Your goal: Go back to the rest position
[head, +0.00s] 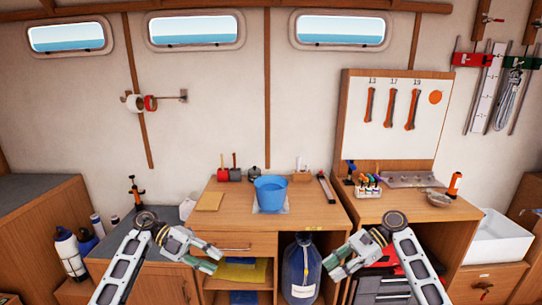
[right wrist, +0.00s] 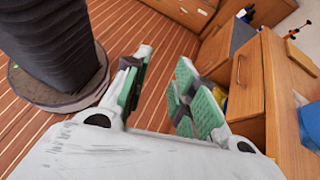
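In the head view my left gripper (head: 214,260) is in front of the workbench drawer, with its two fingers apart and nothing between them. My right gripper (head: 330,266) is lower right of the bench middle, in front of the open bay with the blue bottle. In the right wrist view the right gripper (right wrist: 160,78) shows green-padded fingers spread apart, with only striped floor between them. Both grippers are apart from the bench top and hold nothing that I can see.
The wooden workbench (head: 235,213) carries a blue bucket (head: 271,193) at its middle. A large blue bottle (head: 301,268) stands in the bay below. Dark toolboxes (head: 385,288) sit under the right bench. My column stands on the striped floor (right wrist: 125,25) in the wrist view.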

